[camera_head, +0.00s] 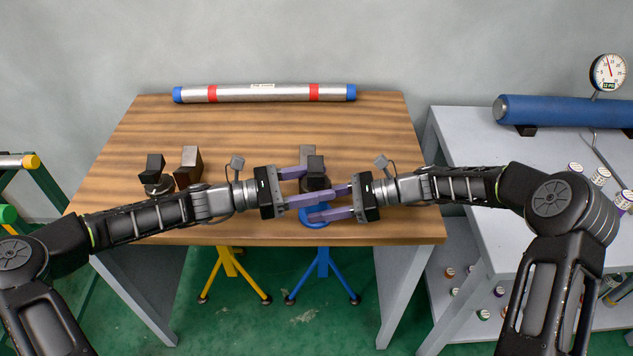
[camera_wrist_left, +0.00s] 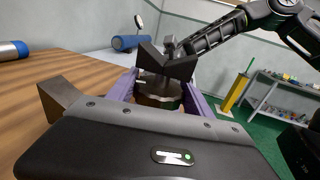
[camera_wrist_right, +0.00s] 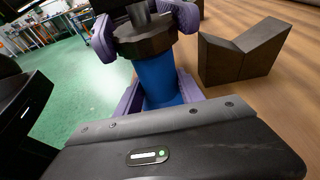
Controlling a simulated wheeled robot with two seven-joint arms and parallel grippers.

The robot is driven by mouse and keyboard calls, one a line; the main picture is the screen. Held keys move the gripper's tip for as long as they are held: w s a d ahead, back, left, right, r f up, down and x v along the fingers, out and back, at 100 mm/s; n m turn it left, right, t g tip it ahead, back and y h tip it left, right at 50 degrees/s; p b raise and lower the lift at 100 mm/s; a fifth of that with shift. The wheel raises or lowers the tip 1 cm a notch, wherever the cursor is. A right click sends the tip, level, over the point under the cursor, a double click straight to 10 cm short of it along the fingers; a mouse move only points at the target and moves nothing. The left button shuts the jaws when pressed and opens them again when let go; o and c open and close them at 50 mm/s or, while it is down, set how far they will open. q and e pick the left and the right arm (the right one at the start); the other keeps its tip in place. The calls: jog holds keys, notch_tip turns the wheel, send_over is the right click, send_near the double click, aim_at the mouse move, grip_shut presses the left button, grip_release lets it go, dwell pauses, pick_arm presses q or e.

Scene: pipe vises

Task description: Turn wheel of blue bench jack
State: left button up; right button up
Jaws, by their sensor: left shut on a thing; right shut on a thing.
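My right gripper (camera_head: 322,205) is shut on the jack from the right. In the right wrist view its fingers flank the blue post (camera_wrist_right: 160,80) and the dark faceted wheel (camera_wrist_right: 146,40). Exact finger contact is partly hidden.
A silver pipe (camera_head: 262,93) with red bands and blue ends lies along the table's back. A grey bench (camera_head: 470,150) with a blue cylinder (camera_head: 550,110) is right.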

pick_arm(q)
jog(key=shift+w+n+t, duration=0.1)
jog(key=shift+n+t, duration=0.5)
jog(key=shift+t, duration=0.4)
jog(key=shift+n+t+y, duration=0.6)
jog(key=shift+n+t, duration=0.2)
jog(key=shift+t, duration=0.2)
jog(key=shift+d+f+n+t+y, duration=0.1)
jog(key=shift+d+n+t+y, duration=0.1)
jog(key=shift+n+t+y, duration=0.4)
jog(key=shift+s+d+n+t+y, duration=0.1)
jog(key=shift+s+n+t+y, duration=0.05)
jog(key=shift+n+t+y, duration=0.4)
jog(key=shift+s+n+t+y, duration=0.15)
jog(key=shift+n+t+y, duration=0.15)
jog(key=shift+t, duration=0.45)
jog(key=shift+w+a+n+t+y, duration=0.15)
jog(key=shift+n+t+y, duration=1.3)
jog(key=shift+y, duration=0.55)
jog(key=shift+w+a+n+t+y, duration=0.1)
jog(key=shift+w+n+t+y, duration=0.05)
jog(key=shift+n+t+y, duration=1.4)
jog(key=shift+a+n+y, duration=0.1)
jog(key=shift+n+y, duration=0.55)
jog(key=shift+y, duration=0.85)
jog(key=shift+w+a+n+y, duration=0.1)
jog(key=shift+n+y, duration=0.3)
jog(key=shift+y, duration=0.1)
